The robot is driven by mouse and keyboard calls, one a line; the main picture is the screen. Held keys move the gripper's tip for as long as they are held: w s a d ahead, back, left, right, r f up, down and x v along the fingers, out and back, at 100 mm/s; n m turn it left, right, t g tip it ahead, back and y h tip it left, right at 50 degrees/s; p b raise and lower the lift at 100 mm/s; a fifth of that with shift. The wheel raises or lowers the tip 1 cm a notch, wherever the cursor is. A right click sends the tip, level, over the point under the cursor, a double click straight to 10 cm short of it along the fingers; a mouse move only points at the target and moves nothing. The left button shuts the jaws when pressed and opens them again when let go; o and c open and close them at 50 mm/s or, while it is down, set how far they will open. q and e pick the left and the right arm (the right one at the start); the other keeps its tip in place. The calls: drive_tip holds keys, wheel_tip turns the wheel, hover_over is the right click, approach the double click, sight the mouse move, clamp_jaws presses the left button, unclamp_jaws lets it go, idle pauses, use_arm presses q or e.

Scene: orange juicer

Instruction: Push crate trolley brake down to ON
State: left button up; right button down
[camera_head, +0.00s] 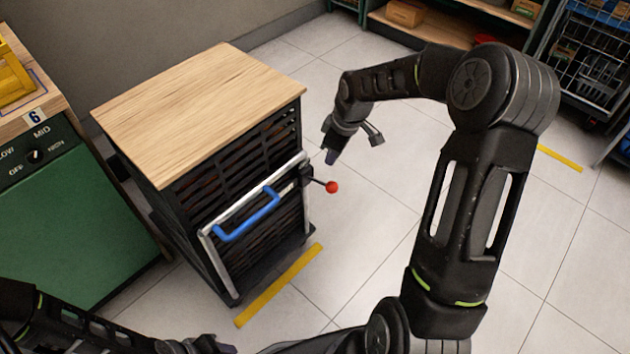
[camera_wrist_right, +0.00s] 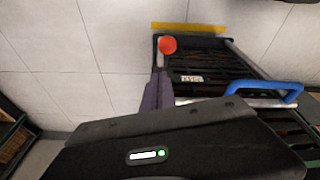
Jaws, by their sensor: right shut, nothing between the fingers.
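The crate trolley (camera_head: 258,165) is a black slatted cart with a wooden top and a metal frame with a blue handle (camera_head: 248,216). Its brake lever ends in a red ball (camera_head: 332,187), sticking out from the frame's right side. My right gripper (camera_head: 332,156) is shut and empty, pointing down just above and behind the red ball, apart from it in the head view. In the wrist view the purple fingertips (camera_wrist_right: 155,92) show below the red ball (camera_wrist_right: 168,45); contact there is unclear. My left gripper (camera_head: 210,346) is partly cut off at the bottom edge.
A green cabinet (camera_head: 70,215) with a knob stands left of the trolley. Yellow floor tape (camera_head: 280,284) lies in front of the trolley. Shelves and a wire cart (camera_head: 590,60) stand at the back right. The tiled floor right of the trolley is clear.

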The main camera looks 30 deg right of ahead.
sight(334, 184)
drive_tip(key=shift+s+d+r+n+g, duration=0.2)
drive_tip(key=shift+s+n+g, duration=0.3)
drive_tip(key=shift+n, duration=0.2)
drive_tip(key=shift+s+a+n+g, duration=0.1)
drive_tip(key=shift+s+n+g, duration=0.3)
drive_tip(key=shift+s+n, duration=0.45)
drive_tip(key=shift+s+f, duration=0.1)
drive_tip(key=shift+f, duration=0.1)
drive_tip(key=shift+m, duration=0.25)
drive_tip(key=f+b, duration=0.6)
drive_tip(key=shift+w+a+f, duration=0.25)
drive_tip(key=shift+f, duration=0.15)
